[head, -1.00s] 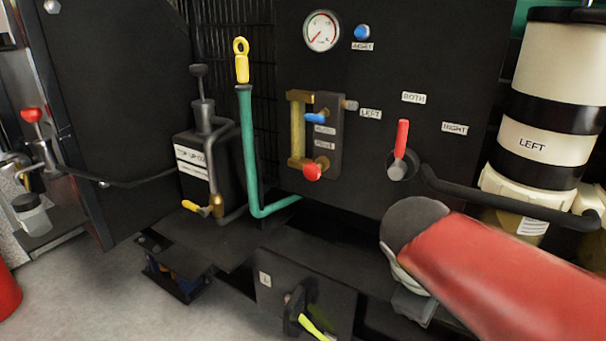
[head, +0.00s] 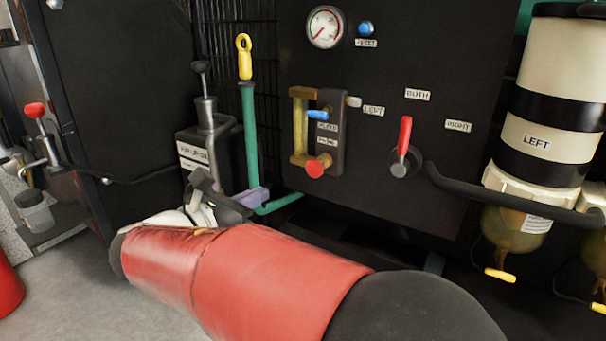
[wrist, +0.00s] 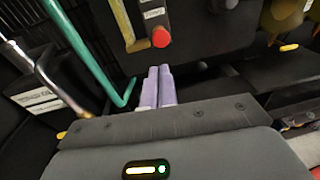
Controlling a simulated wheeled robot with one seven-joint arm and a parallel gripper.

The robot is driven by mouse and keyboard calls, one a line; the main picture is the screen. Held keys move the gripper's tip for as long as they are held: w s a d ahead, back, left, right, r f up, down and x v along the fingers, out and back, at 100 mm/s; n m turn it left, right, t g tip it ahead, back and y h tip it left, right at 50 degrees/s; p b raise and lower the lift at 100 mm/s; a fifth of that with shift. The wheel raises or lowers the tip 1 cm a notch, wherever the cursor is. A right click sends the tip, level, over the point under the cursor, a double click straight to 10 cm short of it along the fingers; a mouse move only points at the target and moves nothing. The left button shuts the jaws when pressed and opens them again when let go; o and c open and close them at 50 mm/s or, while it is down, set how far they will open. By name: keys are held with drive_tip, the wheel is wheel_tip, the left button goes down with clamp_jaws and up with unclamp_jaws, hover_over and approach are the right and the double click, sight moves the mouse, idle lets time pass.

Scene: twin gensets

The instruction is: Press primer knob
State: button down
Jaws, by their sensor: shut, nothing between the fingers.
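The red knob (head: 316,168) sits at the lower end of the brass sight tube block on the black panel, under a small label that seems to read PRIME. In the wrist view the red knob (wrist: 161,37) is just beyond and above my fingertips. My gripper (head: 252,197) is shut and empty, its pale lavender fingers lower and to the left of the knob in the head view. In the wrist view my gripper (wrist: 159,70) points toward the knob, apart from it. The knob is in plain sight.
A green pipe (head: 250,140) with a yellow-handled dipstick stands close to my fingers. A black hand pump (head: 205,125) is to the left. A red selector lever (head: 404,136) and a LEFT filter (head: 545,130) are to the right.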

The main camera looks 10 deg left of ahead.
sight(312, 169)
drive_tip(key=x, duration=1.3)
drive_tip(key=shift+w+d+f, duration=0.1)
drive_tip(key=shift+w+d, duration=0.1)
drive_tip(key=shift+w, duration=0.3)
